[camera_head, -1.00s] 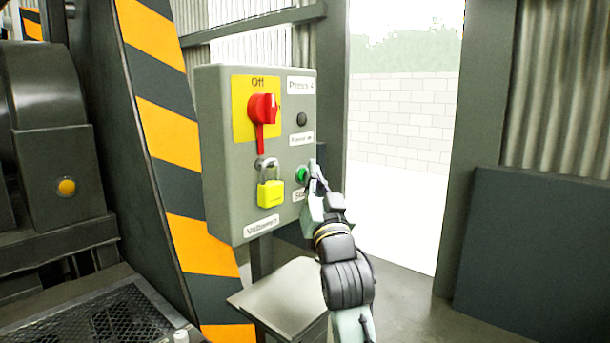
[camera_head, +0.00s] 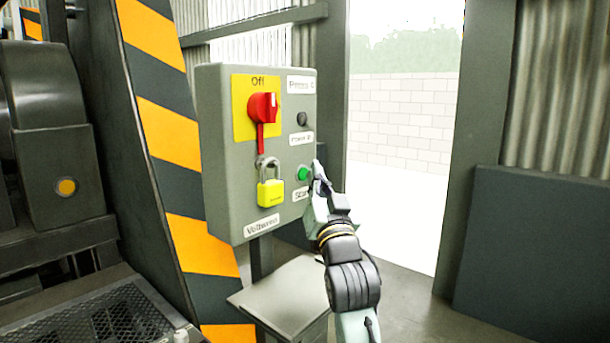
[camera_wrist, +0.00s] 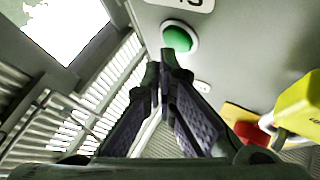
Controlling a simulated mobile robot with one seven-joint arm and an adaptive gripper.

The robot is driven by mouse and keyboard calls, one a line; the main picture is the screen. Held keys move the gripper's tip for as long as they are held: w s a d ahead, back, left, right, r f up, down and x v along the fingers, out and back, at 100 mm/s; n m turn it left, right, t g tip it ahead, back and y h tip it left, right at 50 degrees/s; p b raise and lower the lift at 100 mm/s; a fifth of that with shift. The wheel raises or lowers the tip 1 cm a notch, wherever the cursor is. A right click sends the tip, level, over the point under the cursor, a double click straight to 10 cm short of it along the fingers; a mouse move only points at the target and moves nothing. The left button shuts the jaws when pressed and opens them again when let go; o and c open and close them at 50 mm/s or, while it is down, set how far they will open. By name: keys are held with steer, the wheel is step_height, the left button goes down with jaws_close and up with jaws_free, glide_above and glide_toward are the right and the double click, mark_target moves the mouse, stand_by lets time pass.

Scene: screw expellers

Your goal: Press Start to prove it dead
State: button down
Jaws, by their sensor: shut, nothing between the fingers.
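The green Start button (camera_head: 303,174) sits on the right side of the grey control box (camera_head: 225,150), above a partly hidden label (camera_head: 300,194). It also shows in the wrist view (camera_wrist: 178,38), at the top, just beyond the fingertips. My gripper (camera_head: 317,170) is shut and empty, its tips just right of the button; a small gap seems to separate them from it. In the wrist view my fingers (camera_wrist: 163,65) meet at their tips. The red switch (camera_head: 262,108) points down on a yellow plate marked Off. A yellow padlock (camera_head: 270,192) hangs below it. A dark lamp (camera_head: 302,119) is above the button.
A striped orange-and-black post (camera_head: 165,85) stands left of the box, with dark machinery (camera_head: 50,100) beyond. A small grey stand top (camera_head: 285,295) lies below the box. A dark panel (camera_head: 530,260) leans at the right. The doorway behind is open.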

steer(key=s+d+b, duration=0.1)
steer(key=s+d, duration=0.2)
steer(key=d, duration=0.2)
steer(key=shift+s, duration=0.3)
stand_by(0.6)
